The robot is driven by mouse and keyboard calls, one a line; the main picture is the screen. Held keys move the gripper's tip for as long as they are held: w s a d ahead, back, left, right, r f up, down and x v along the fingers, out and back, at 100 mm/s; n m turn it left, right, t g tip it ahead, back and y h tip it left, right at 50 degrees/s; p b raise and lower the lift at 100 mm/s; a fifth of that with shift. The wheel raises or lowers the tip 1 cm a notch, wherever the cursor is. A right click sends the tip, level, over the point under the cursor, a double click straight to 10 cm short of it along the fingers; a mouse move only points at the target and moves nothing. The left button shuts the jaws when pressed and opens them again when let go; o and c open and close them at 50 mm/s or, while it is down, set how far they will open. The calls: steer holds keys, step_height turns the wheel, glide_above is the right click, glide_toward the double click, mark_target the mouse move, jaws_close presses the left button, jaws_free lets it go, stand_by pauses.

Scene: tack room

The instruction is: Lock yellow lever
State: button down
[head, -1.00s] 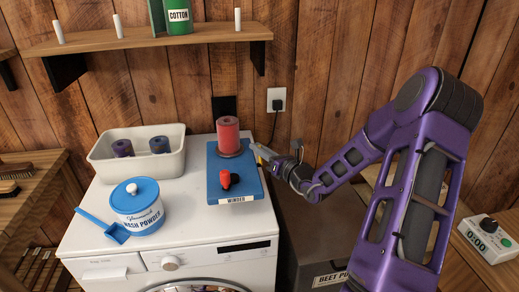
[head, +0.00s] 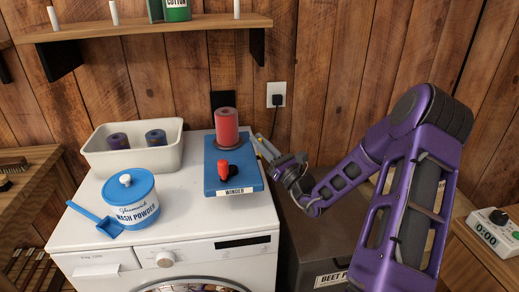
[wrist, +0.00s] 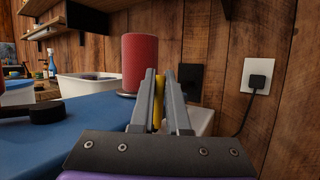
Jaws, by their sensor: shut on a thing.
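The blue winder (head: 211,178) lies on the white washing machine, with a red spool (head: 226,128) upright at its back and a red-knobbed black part (head: 223,168) near its front. My gripper (head: 261,143) is at the winder's right edge, beside the spool. In the wrist view, my gripper (wrist: 159,88) is shut on the narrow yellow lever (wrist: 158,114), which stands between the two grey fingers. The red spool (wrist: 145,62) is just beyond the fingers to the left. The lever's lower end is hidden by the gripper.
A white bin (head: 101,160) with two spools stands at the back left, and a wash powder tub (head: 130,200) with a blue scoop in front of it. A wall outlet with a plug (head: 277,96) is behind my gripper. A dark bin (head: 330,235) stands right of the machine.

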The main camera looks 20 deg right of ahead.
steer(key=shift+s+a+f+n+t+y+b, duration=0.15)
steer(key=shift+s+n+y, duration=0.3)
steer(key=shift+n+y, duration=1)
steer(key=shift+s+a+f+n+t+y+b, duration=0.2)
steer(key=shift+s+n+y, duration=0.3)
steer(key=shift+n+y, duration=0.95)
steer(key=shift+s+d+n+t+y+b, duration=0.1)
steer(key=shift+s+n+t+y, duration=0.25)
steer(key=shift+n+y, duration=1.1)
steer(key=shift+s+n+y, duration=0.2)
steer(key=shift+n+y, duration=0.05)
steer(key=c, duration=0.9)
jaws_free()
steer(key=shift+a, duration=0.1)
